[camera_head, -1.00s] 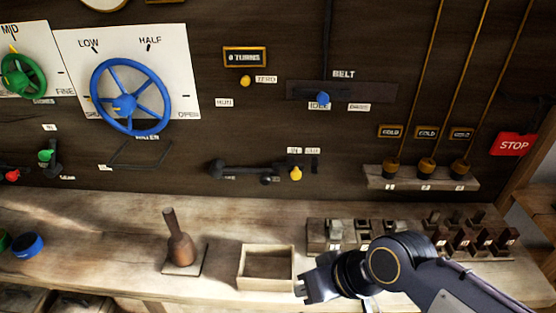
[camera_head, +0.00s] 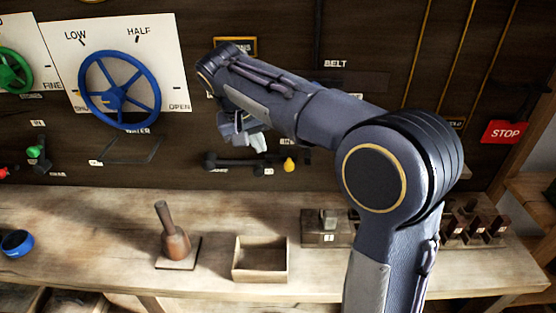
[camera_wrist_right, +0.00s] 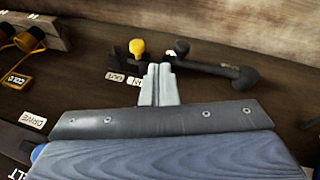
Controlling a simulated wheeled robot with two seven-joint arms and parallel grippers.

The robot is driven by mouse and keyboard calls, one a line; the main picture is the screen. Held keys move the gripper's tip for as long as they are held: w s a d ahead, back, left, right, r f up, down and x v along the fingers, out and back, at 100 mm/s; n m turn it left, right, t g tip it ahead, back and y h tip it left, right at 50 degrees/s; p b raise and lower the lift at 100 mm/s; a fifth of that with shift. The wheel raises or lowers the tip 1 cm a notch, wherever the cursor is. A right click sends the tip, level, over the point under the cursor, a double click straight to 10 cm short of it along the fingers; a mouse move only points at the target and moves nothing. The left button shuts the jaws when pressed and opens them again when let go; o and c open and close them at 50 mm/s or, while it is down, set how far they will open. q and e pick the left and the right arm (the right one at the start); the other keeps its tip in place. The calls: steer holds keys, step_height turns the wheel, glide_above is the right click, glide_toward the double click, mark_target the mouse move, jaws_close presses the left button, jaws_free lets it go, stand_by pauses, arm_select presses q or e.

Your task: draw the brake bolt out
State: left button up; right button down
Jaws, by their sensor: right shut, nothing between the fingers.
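A bolt with a yellow knob (camera_head: 289,164) is on the dark wall panel, beside a black lever (camera_head: 240,162). In the right wrist view the yellow knob (camera_wrist_right: 137,47) sits on a short black stem, near small IN and OUT labels (camera_wrist_right: 125,79). The black lever (camera_wrist_right: 215,67) lies to its right there. My right gripper (camera_head: 258,142) is in front of the panel, above the lever and left of the knob. In the right wrist view its fingers (camera_wrist_right: 159,85) are shut and empty, apart from the knob as far as I can tell. My left gripper is out of view.
A blue handwheel (camera_head: 120,88) is on the panel at left, and a red STOP sign (camera_head: 504,131) at right. On the bench stand an open wooden box (camera_head: 260,275) and a wooden mallet-like tool (camera_head: 175,240). My right arm hides much of the panel's middle.

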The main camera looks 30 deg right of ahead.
steer(key=shift+w+a+r+h, duration=0.6)
steer(key=shift+w+a+r, duration=0.05)
steer(key=shift+w+r, duration=0.25)
steer(key=s+d+x, duration=0.2)
steer(key=x, duration=1.1)
steer(key=shift+w+r, duration=0.2)
steer(key=shift+r, duration=0.2)
steer(key=shift+s+d+b, duration=0.2)
steer(key=shift+s+d, duration=0.4)
steer(key=shift+d, duration=0.35)
steer(key=shift+s+d+b, duration=0.15)
steer(key=shift+s+d, duration=0.5)
steer(key=shift+d, duration=0.3)
